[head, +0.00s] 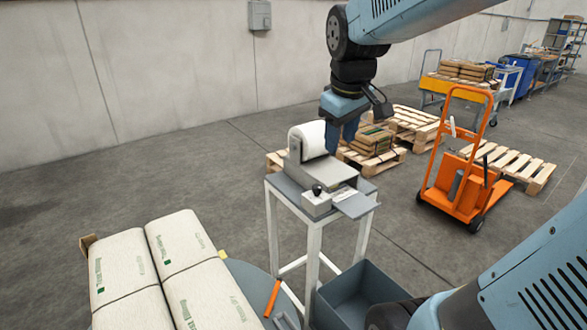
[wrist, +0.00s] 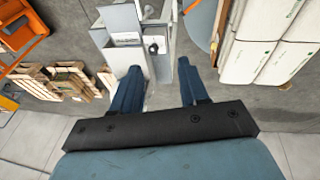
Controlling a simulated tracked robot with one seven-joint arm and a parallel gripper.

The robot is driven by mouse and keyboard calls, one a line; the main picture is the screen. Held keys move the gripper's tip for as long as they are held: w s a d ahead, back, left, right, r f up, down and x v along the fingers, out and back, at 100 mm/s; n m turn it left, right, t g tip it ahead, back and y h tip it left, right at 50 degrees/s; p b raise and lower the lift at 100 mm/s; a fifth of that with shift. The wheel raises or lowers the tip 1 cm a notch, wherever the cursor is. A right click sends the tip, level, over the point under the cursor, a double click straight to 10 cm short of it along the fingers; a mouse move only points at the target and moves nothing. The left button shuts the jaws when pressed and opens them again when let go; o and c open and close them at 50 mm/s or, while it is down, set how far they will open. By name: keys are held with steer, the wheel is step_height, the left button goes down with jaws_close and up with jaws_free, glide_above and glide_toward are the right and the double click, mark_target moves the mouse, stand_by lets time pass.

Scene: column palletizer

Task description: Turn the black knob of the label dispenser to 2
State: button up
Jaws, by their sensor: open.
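The label dispenser (head: 333,172) is a grey machine with a white label roll (head: 309,139), standing on a small white-legged table (head: 309,231). Its black knob (head: 317,189) sits on a pale box at the front left of the machine. In the wrist view the knob (wrist: 153,48) shows small, beyond the fingertips and between them. The knob's numbers are too small to read. My gripper (head: 342,137) hangs above and behind the dispenser, apart from the knob. In the wrist view my gripper's blue fingers (wrist: 158,68) are spread with nothing between them.
White sacks (head: 163,270) lie stacked at front left. A dark grey bin (head: 361,295) stands on the floor right of the table. Wooden pallets with brown sacks (head: 371,138) and an orange hand truck (head: 463,185) stand behind and right.

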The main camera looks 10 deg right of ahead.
steer(key=w+f+n+g, duration=0.2)
steer(key=w+f+n, duration=0.15)
steer(key=w, duration=0.55)
steer(key=n+g, duration=0.1)
steer(key=n, duration=0.4)
glide_above(317, 185)
step_height(317, 185, down, 5)
steer(key=shift+y, duration=0.3)
step_height(317, 185, down, 14)
steer(key=shift+r, duration=0.25)
